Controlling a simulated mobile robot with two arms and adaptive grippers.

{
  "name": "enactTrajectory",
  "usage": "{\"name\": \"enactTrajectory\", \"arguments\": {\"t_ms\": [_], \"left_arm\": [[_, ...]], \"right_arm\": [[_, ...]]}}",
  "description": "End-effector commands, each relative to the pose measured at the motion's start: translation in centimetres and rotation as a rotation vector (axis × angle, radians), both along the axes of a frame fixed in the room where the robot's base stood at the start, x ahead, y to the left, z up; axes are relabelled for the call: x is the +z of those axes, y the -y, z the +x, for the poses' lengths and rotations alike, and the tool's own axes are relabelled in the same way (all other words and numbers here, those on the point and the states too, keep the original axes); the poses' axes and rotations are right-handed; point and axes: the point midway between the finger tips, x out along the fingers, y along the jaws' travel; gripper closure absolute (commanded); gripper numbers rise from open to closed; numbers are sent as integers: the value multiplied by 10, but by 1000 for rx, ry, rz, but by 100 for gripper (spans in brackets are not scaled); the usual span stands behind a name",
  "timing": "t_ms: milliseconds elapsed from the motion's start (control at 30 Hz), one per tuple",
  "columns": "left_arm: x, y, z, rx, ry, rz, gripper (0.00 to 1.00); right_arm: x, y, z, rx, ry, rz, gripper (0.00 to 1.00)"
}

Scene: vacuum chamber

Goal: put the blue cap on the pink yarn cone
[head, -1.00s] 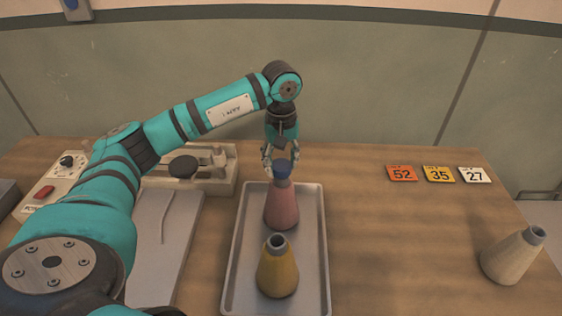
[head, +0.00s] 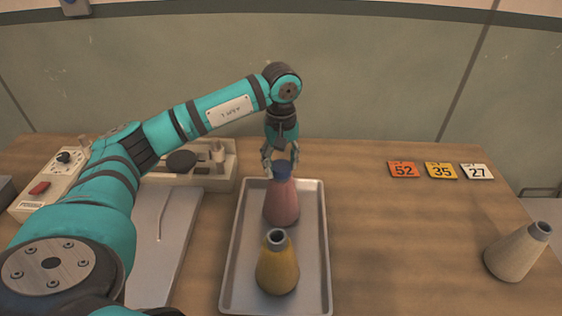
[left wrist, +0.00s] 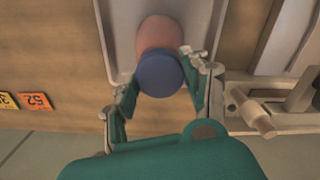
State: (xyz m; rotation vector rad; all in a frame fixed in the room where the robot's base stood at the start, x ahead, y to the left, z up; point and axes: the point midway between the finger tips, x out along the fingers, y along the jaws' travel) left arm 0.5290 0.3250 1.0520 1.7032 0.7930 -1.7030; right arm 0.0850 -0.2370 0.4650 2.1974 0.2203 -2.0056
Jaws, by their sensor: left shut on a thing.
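The pink yarn cone (head: 281,205) stands upright at the back of the metal tray (head: 311,265). The blue cap (head: 282,174) is over the cone's tip. My left gripper (head: 280,163) points down above the cone and is shut on the cap. In the left wrist view the cap (left wrist: 160,75) lies between the two fingertips (left wrist: 158,76) and covers the top of the pink cone (left wrist: 157,33). Whether the cap is fully seated cannot be told. My right gripper is not in view.
A yellow cone (head: 277,265) stands in front of the pink one in the tray. A beige cone (head: 517,252) is at the far right. Number cards (head: 440,171) lie at the back right. A scale-like device (head: 200,165) sits left of the tray.

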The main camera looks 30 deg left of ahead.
Motion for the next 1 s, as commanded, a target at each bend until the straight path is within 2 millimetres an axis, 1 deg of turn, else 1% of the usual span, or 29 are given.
{"name": "enactTrajectory", "arguments": {"t_ms": [33,167,200,400,667,767,867,1000], "left_arm": [[-4,0,0,0,0,0,69],[-9,0,0,0,0,0,69],[-7,0,0,1,0,0,50],[-7,0,0,0,0,0,25],[-6,0,0,0,0,0,25],[1,0,1,0,4,0,25],[16,0,1,0,5,0,25],[46,0,1,0,6,0,25]], "right_arm": [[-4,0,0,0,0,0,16],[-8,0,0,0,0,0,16],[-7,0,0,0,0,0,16],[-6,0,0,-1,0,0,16],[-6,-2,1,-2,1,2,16],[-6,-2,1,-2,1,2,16],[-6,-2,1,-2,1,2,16],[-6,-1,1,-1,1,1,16]]}}
